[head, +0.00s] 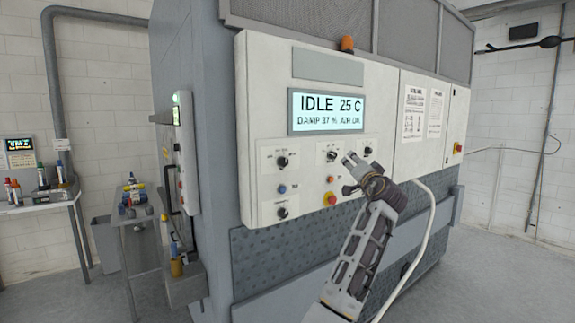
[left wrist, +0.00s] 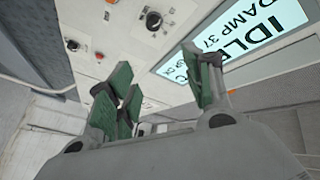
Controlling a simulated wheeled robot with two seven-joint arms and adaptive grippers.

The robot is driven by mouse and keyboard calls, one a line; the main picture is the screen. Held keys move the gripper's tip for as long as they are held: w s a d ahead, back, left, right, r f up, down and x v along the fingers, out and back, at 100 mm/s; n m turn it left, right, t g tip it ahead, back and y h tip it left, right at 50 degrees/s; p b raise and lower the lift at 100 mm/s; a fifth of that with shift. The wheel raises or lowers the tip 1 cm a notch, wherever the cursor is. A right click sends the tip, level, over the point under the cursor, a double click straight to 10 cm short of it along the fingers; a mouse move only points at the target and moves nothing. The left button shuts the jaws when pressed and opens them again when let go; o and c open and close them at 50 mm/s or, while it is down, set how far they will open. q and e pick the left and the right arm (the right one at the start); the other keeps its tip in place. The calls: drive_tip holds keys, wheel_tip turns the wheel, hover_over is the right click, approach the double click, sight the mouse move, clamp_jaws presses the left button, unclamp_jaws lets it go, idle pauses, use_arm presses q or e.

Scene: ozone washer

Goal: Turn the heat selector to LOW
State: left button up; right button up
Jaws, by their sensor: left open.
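The white control panel (head: 310,225) carries several black knobs: one at its upper left (head: 282,161), a middle knob (head: 331,156), a lower left knob (head: 283,213) and a small one at the right (head: 367,151). Their labels are too small to read, so I cannot tell which is the heat selector or where it points. My left gripper (head: 349,173) is open and empty in front of the panel, just right of and below the middle knob. In the left wrist view its green-padded fingers (left wrist: 160,86) are spread, with a black knob (left wrist: 152,20) beyond them, apart from both.
The display (head: 328,111) reads IDLE 25 C, DAMP 37 %. A red button (head: 331,198) and a blue button (head: 282,188) sit on the panel near the gripper. A pale hose (head: 407,270) hangs at the right. A cart with bottles (head: 133,196) stands left of the machine.

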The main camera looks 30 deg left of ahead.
sight(285, 163)
use_arm(q)
drive_tip(key=s+a+n+g+y, duration=0.5)
drive_tip(key=s+a+g, duration=0.3)
drive_tip(key=s, duration=0.4)
drive_tip(key=shift+s+a+f+n+g+y, duration=0.15)
drive_tip(key=shift+a+n+g+y, duration=0.2)
drive_tip(key=shift+n+g, duration=0.25)
drive_tip(key=p+x, duration=0.4)
drive_tip(key=x, duration=0.9)
drive_tip(key=shift+a+f, duration=0.1)
drive_tip(key=shift+a, duration=0.3)
drive_tip(key=shift+c, duration=0.2)
drive_tip(key=c, duration=1)
